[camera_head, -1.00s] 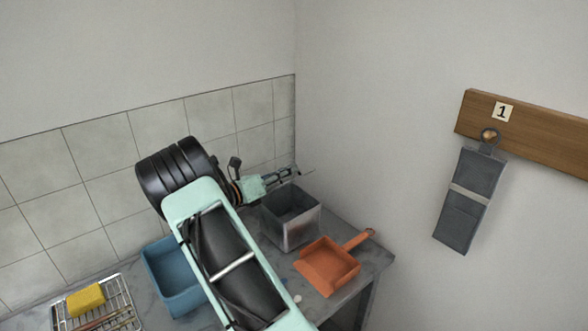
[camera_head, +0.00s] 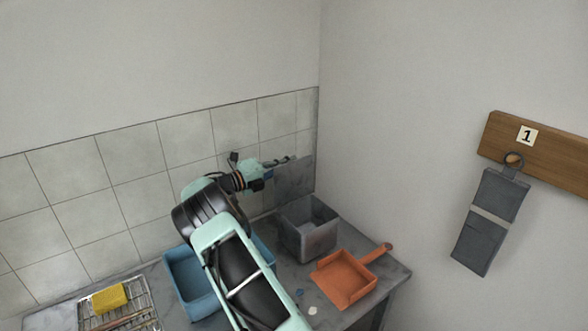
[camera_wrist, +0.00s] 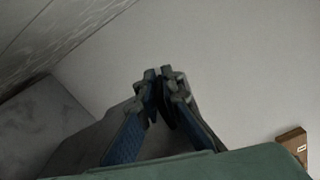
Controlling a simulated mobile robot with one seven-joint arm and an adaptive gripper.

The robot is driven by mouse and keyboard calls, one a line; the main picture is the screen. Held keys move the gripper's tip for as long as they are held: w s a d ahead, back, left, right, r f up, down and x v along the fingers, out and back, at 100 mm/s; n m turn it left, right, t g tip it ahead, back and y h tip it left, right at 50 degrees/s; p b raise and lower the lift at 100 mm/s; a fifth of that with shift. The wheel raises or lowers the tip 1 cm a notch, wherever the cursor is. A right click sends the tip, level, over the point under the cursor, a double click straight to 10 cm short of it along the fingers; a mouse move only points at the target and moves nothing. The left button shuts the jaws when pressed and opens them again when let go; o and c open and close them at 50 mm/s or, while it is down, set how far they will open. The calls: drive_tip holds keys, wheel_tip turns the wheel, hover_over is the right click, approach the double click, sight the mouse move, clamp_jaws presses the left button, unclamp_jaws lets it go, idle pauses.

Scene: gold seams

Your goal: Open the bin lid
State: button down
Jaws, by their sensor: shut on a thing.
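The grey metal bin (camera_head: 308,241) stands on the counter near the back corner, and its dark inside shows from above. Its flat grey lid (camera_head: 295,181) stands raised, roughly upright, behind the bin's opening and near the tiled wall. My gripper (camera_head: 289,160) is at the lid's upper edge and is shut on it. In the wrist view my gripper (camera_wrist: 166,84) has its fingers close together around a small dark part. The exact contact on the lid is too small and dark to make out.
An orange dustpan (camera_head: 345,279) lies right of the bin. A blue tub (camera_head: 187,283) stands left, partly behind my arm. A wire rack (camera_head: 143,299) holds a yellow sponge (camera_head: 110,297). A grey strip (camera_head: 485,222) hangs from a wooden rail (camera_head: 555,156) on the right wall.

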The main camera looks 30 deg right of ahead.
drive_tip(key=shift+w+a+f, duration=0.1)
drive_tip(key=shift+w+f, duration=0.05)
drive_tip(key=shift+w, duration=0.35)
drive_tip(key=c, duration=2.1)
unclamp_jaws()
drive_tip(key=shift+w+f, duration=0.1)
drive_tip(key=a, duration=0.4)
drive_tip(key=s+a, duration=0.1)
drive_tip(key=a, duration=0.7)
drive_tip(key=shift+s, duration=0.4)
